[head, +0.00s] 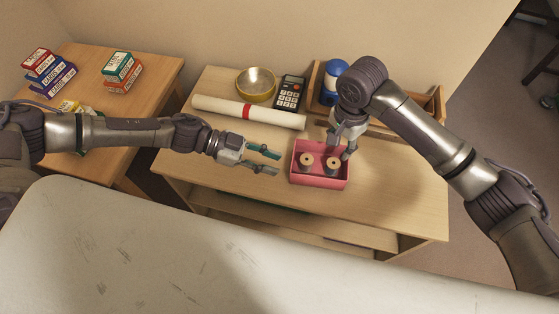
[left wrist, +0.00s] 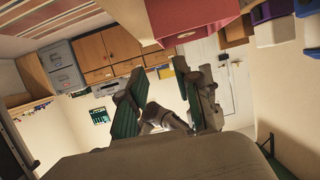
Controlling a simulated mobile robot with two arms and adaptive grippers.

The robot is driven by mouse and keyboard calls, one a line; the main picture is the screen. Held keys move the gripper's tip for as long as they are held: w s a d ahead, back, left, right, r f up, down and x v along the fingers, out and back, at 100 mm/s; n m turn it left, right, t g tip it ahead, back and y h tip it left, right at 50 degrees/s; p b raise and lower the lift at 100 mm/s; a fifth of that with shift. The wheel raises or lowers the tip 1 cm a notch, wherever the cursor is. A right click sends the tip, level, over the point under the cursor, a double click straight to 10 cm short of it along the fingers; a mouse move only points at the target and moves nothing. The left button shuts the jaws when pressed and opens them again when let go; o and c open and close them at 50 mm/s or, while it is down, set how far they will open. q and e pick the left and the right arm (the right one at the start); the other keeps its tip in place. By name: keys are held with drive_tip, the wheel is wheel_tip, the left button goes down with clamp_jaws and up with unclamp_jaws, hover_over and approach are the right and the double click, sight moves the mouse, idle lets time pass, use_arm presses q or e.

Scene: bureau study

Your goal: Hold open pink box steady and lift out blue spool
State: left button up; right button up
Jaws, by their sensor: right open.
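The open pink box (head: 319,181) stands on the desk near its front edge. Two spools with tan tops are upright inside, a left spool (head: 307,161) and a right spool (head: 333,163); their thread colours are too small and dark to tell. My left gripper (head: 270,161) is open and empty, just left of the box and apart from it. Its open fingers (left wrist: 170,92) also show in the left wrist view, with a pink box wall (left wrist: 188,18) at the top. My right gripper (head: 339,147) is open, pointing down over the back right of the box.
A white roll with a red band (head: 248,111), a brass bowl (head: 256,84) and a calculator (head: 290,92) lie behind the box. A wooden organizer (head: 411,99) holding a blue container (head: 331,82) stands at the back right. The desk's right side (head: 405,180) is clear.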

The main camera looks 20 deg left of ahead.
sight(319, 178)
use_arm(q)
drive_tip(key=x, duration=1.3)
drive_tip(key=shift+w+d+f, duration=0.15)
drive_tip(key=shift+d+f, duration=0.05)
drive_tip(key=shift+d, duration=0.1)
clamp_jaws()
